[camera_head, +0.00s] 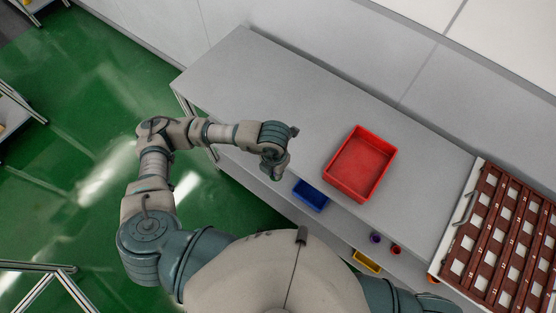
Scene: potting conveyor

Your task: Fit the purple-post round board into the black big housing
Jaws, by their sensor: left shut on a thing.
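My left gripper (276,172) is over the near edge of the grey table, left of the red bin. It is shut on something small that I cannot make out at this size. A small round purple item (375,237) sits below the table's near edge, beside a small round red item (396,250). I cannot tell whether either is a board or a housing. I cannot pick out the purple-post round board or the black big housing. My right gripper is not in view.
A red bin (334,178) stands on the grey table (245,82), which is clear on its left part. A blue bin (311,196) and a yellow bin (366,262) are below the near edge. A brown slotted rack (480,238) with pale squares is at the right.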

